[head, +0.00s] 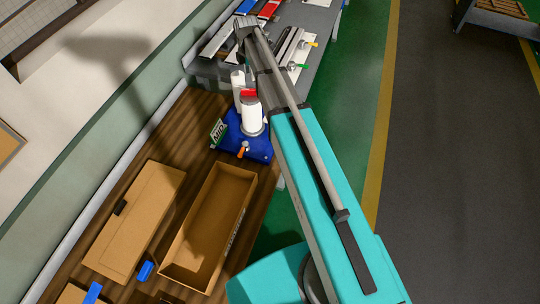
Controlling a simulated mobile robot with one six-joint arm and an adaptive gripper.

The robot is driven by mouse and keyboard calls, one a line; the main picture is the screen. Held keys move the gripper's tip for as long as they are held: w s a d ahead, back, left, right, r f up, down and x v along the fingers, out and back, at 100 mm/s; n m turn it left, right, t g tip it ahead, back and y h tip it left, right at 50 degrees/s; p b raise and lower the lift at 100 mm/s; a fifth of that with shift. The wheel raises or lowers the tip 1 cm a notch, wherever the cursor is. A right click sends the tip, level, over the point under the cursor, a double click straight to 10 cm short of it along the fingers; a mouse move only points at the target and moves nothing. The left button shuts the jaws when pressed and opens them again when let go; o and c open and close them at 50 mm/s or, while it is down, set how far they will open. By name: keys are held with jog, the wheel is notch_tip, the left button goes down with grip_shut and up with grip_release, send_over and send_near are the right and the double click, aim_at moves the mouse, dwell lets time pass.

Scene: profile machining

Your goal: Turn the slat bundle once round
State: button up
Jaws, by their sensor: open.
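My arm reaches from the lower right up to the grey bench at the top. Its dark end, with my gripper (244,25), is over the bench among the profiles. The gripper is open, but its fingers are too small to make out. Several long pieces lie there: a pale silver slat (217,37) left of the gripper, red and blue ones (268,9) behind it, and light slats (289,46) to its right with green and orange parts. I cannot tell which of these is the slat bundle. Nothing is visibly held.
An open cardboard box (171,272) and a flat closed carton (135,222) lie nearer.

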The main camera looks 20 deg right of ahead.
jog(key=s+f+m+b, duration=0.8)
jog(key=s+m, duration=0.2)
jog(key=s, duration=0.3)
jog(key=s+f+m+b, duration=0.8)
jog(key=s+m, duration=0.2)
jog(key=s, duration=0.3)
jog(key=shift+f+m, duration=0.3)
jog(key=shift+m, duration=0.1)
jog(key=shift+s, duration=0.1)
notch_tip(320, 180, up, 18)
jog(key=r+n+p, duration=0.1)
jog(key=n+p, duration=1.3)
jog(key=p, duration=0.4)
send_over(250, 90)
jog(key=shift+w+f, duration=0.25)
jog(key=shift+f, duration=0.25)
notch_tip(250, 90, down, 13)
jog(key=b, duration=1.3)
jog(key=shift+f, duration=0.15)
